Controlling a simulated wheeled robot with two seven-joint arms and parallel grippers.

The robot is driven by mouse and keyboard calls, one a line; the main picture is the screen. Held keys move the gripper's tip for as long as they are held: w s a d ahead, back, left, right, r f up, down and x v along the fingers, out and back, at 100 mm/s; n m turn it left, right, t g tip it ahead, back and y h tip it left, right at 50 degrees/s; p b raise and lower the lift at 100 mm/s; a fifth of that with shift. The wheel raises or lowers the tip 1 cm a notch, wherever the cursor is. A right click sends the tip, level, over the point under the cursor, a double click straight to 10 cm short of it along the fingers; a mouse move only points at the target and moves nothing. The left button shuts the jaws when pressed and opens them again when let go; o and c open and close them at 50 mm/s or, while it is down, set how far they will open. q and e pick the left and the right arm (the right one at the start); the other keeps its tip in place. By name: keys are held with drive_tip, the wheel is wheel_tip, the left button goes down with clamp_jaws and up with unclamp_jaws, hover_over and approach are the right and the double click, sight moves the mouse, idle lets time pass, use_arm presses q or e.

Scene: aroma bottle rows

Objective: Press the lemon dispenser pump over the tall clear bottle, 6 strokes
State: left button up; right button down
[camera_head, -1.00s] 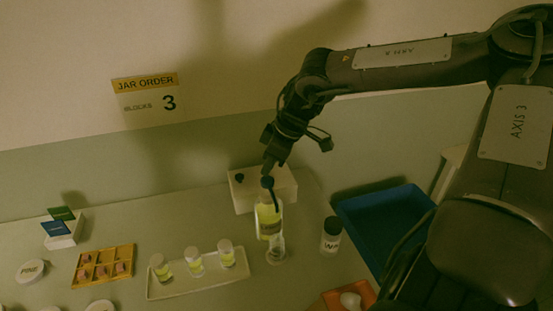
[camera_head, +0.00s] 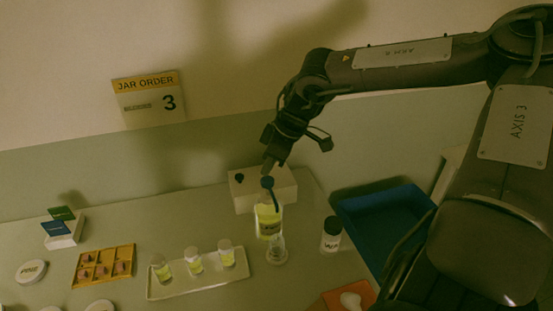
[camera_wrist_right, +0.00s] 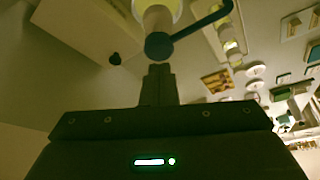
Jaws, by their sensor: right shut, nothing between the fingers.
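The lemon dispenser (camera_head: 268,218) is a clear bottle of yellow liquid with a dark blue pump head (camera_head: 267,182) and a thin spout pointing right. It stands before a white block. The tall clear bottle (camera_head: 277,250) stands at its front right, near the spout's end, and looks mostly empty. My right gripper (camera_head: 268,168) is shut and empty, pointing down just above the pump head. In the wrist view its fingertips (camera_wrist_right: 158,68) are close to the pump head (camera_wrist_right: 158,46); I cannot tell whether they touch. My left gripper is not in view.
A white tray (camera_head: 158,294) with several small yellow jars is to the left. A dark-capped bottle (camera_head: 331,235) and a blue bin (camera_head: 372,222) are to the right. A white block (camera_head: 284,186) stands behind. A sign reading "JAR ORDER 3" (camera_head: 148,98) is on the wall.

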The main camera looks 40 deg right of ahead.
sight(267, 179)
drive_tip(key=shift+f, duration=0.2)
drive_tip(key=shift+s+f+b, duration=0.1)
drive_tip(key=shift+f+b, duration=1)
drive_tip(key=shift+f, duration=0.3)
drive_tip(key=shift+r, duration=0.15)
drive_tip(key=shift+r+p, duration=1.2)
drive_tip(key=shift+r, duration=0.15)
drive_tip(key=shift+f, duration=0.15)
